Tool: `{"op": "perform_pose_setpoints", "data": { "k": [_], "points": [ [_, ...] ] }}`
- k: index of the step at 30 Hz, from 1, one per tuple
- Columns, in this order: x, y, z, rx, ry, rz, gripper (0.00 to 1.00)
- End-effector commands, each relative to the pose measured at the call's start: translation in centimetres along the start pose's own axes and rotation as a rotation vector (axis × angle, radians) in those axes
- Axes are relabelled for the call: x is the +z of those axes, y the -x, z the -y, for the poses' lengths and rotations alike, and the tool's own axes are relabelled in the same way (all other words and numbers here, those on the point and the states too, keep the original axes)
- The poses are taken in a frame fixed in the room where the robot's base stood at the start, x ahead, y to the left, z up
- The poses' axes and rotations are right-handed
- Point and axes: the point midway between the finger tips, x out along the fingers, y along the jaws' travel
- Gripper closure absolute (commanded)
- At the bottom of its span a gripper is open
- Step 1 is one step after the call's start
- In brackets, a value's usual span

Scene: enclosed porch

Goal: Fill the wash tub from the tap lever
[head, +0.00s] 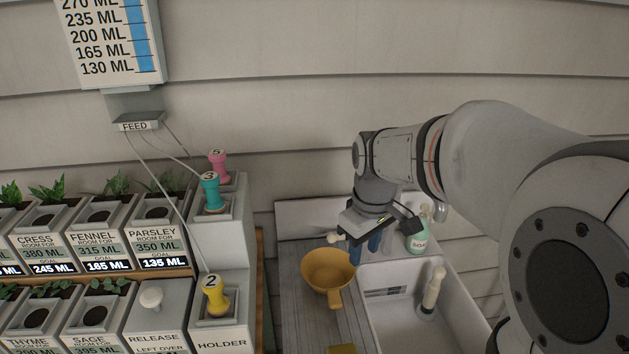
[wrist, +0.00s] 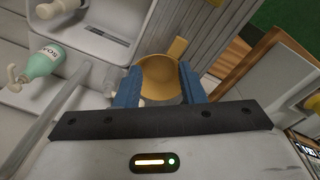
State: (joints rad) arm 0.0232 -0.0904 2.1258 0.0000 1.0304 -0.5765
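The white wash tub (head: 376,325) stands at the lower right of the head view, and part of it shows at the top of the wrist view (wrist: 92,40). A pale knob (head: 334,238), perhaps the tap lever's end, sticks out just left of my gripper (head: 366,247). A small pale piece (wrist: 142,102) shows beside the left finger in the wrist view. My gripper (wrist: 160,72) points down behind the tub's left corner, its blue fingers apart with nothing clearly between them. The tap itself is mostly hidden by my gripper. I cannot see water in the tub.
A yellow dipper (head: 326,268) sits on the grey board left of the tub. A green soap bottle (head: 417,238) stands behind the tub. A pale-handled tool (head: 433,290) stands in the tub. Planters and a holder with a yellow plug (head: 215,299) fill the left.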

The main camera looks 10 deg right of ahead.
Motion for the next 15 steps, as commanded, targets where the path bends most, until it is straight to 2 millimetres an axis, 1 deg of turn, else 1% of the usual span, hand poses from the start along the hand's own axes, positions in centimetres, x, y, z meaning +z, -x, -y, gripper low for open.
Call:
{"op": "perform_pose_setpoints", "data": {
  "k": [1,4,7,9,12,15],
  "points": [
    [-1.9,0.6,-1.2,-0.016,0.079,0.024,0.64],
    [-5.3,0.6,-3.4,-0.048,0.258,0.059,0.64],
    [-8.5,0.0,-5.5,-0.086,0.435,0.089,0.64],
    [-10.6,-0.8,-6.8,-0.116,0.556,0.106,0.64],
    [-13.1,-2.1,-8.4,-0.160,0.715,0.124,0.64],
    [-14.9,-3.5,-9.7,-0.198,0.844,0.133,0.64]
  ]
}}
